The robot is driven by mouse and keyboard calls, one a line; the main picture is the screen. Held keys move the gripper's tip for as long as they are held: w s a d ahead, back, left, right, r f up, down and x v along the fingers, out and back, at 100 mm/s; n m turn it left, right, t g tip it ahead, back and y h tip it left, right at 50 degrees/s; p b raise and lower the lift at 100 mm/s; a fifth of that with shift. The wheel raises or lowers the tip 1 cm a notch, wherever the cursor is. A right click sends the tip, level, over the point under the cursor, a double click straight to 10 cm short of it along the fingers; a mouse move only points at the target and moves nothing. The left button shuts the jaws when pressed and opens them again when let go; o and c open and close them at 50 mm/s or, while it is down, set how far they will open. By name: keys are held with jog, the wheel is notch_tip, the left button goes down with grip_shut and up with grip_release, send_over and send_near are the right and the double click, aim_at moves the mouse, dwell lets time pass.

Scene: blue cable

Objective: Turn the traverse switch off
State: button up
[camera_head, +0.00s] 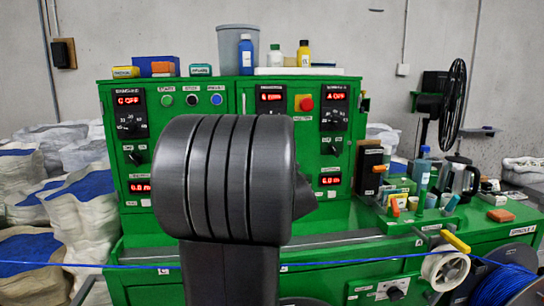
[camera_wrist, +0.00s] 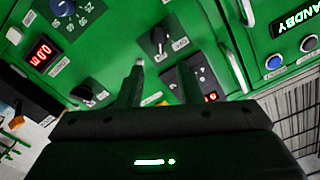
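The control cabinet (camera_head: 225,100) is green with dark knobs and red displays. A black rotary switch (camera_head: 331,148) is on its right panel, and another black switch (camera_head: 135,157) is on its left panel. Their labels are too small to read, so I cannot tell which is the traverse switch. In the wrist view, a black rotary switch (camera_wrist: 158,40) with small labels lies just beyond my gripper (camera_wrist: 161,68). The two fingers are apart, with nothing between them, and point toward the panel. In the head view my arm hides most of my gripper.
A second dark knob (camera_wrist: 85,95) and a red display (camera_wrist: 41,53) are to the left in the wrist view. A red button (camera_head: 306,103) is on the upper panel. A blue cable (camera_head: 350,262) runs across the front. A cluttered green bench (camera_head: 480,225) stands at right.

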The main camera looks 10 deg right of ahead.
jog(key=w+p, duration=0.1)
jog(key=w, duration=0.9)
jog(key=shift+w, duration=0.15)
jog(key=shift+c, duration=0.2)
grip_shut()
